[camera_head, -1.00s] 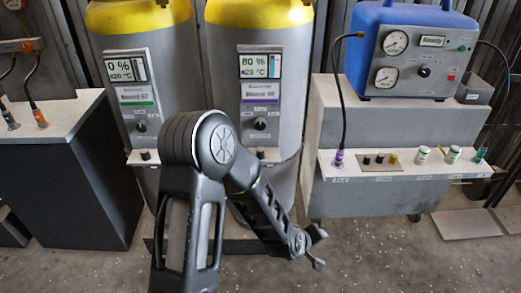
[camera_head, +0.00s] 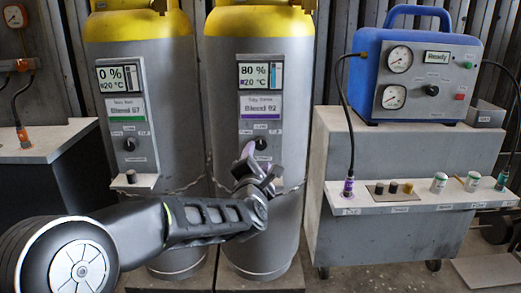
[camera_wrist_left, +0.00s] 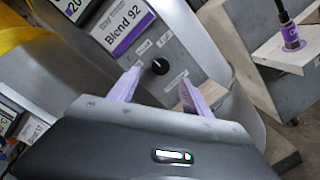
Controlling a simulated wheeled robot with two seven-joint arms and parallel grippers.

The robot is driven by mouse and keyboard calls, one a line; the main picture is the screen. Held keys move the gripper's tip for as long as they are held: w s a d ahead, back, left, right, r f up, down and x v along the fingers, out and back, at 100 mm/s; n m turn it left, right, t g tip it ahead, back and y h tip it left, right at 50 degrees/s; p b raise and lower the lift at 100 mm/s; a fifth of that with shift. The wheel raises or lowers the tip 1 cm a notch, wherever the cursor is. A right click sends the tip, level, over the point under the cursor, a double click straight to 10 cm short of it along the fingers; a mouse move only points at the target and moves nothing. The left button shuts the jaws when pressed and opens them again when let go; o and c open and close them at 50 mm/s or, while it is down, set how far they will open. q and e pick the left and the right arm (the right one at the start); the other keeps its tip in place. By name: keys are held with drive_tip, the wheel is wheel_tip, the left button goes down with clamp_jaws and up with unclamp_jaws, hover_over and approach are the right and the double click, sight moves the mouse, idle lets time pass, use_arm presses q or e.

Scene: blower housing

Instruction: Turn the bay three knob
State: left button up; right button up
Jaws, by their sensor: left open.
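A small black knob (camera_head: 261,144) sits on the grey panel of the "Blend 92" cylinder (camera_head: 228,120), below a screen reading 80 % and 20 °C. My left gripper (camera_head: 257,158) is just in front of and below this knob, its jaws open and empty. In the left wrist view, the knob (camera_wrist_left: 160,67) shows between and just beyond the two pale purple fingertips (camera_wrist_left: 160,80), with a gap left. A similar knob (camera_head: 129,145) is on the "Blend 57" cylinder's panel at left. I cannot read a bay number. My right gripper is out of view.
A grey cabinet (camera_head: 345,155) stands at right, carrying a blue gauge unit (camera_head: 412,75). Its front shelf (camera_head: 450,192) holds a purple-collared hose connector (camera_head: 348,187) and several small containers. A small ledge (camera_head: 140,184) juts out below the left cylinder's panel.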

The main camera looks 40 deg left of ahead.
sight(261, 145)
use_arm(q)
drive_tip(key=x, duration=0.7)
drive_tip(key=shift+w+a+b, duration=0.2)
drive_tip(key=shift+w+b, duration=0.15)
drive_tip(key=shift+c, duration=0.6)
clamp_jaws()
